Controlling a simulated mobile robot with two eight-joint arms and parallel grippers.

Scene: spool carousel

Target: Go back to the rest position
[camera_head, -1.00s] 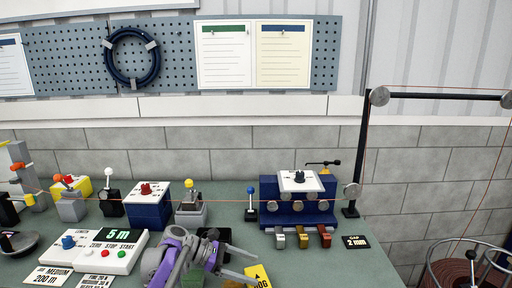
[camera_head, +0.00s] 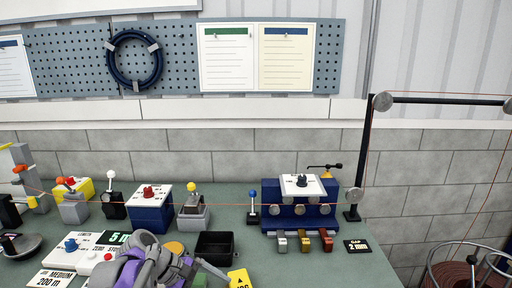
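My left gripper (camera_head: 208,270), on a grey and purple arm, is low in the middle of the view, over the front of the green bench (camera_head: 345,270). Its fingers are partly hidden by its own links and the bottom edge, so I cannot tell whether they are apart. The arm covers the right part of the white control box (camera_head: 83,262). A yellow-orange round piece (camera_head: 175,247) shows just behind the arm; I cannot tell what it rests on. My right gripper is not in view.
A black open tray (camera_head: 215,246) and yellow card (camera_head: 240,279) lie near the gripper. A blue roller unit (camera_head: 292,216) stands to the right, a blue box with a red knob (camera_head: 150,213) behind. A thin red line crosses the bench. A black frame (camera_head: 364,150) rises at right.

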